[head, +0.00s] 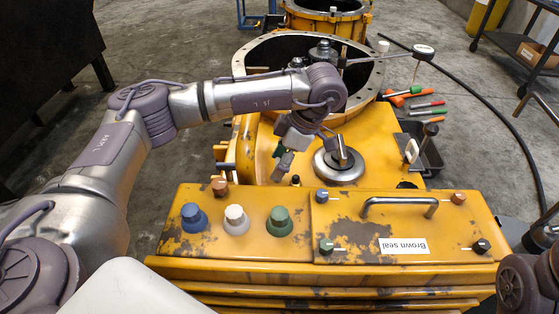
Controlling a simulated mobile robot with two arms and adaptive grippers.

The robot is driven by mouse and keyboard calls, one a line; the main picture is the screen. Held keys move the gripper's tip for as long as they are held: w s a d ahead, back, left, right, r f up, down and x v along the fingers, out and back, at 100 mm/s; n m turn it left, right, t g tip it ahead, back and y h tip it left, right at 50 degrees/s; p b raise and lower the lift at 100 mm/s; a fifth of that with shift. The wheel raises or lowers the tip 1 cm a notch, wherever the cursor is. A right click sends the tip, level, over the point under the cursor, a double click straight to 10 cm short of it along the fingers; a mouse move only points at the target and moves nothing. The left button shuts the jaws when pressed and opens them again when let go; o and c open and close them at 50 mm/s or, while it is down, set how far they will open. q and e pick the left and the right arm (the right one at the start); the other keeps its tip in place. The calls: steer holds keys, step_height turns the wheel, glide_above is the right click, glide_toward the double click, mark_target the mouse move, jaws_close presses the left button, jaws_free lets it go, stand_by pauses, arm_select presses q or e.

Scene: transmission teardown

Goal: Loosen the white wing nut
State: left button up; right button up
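A white cap-like nut (236,219) stands on the front yellow housing, between a blue one (194,217) and a green one (279,221). It is the white part that best fits the wing nut; I cannot make out its wings. My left gripper (288,172) points down behind and to the right of it, above the yellow casing and apart from the nut. The gripper is small and partly hidden by its own wrist, so its opening is unclear. Part of my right arm shows at the lower right edge; its gripper is not clearly visible.
A round metal flange (339,167) with an upright stem stands behind. Coloured-handled tools (427,104) lie at the right. A dial gauge (423,50) stands beyond.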

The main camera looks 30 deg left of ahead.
arm_select(q)
steer(key=c, duration=0.3)
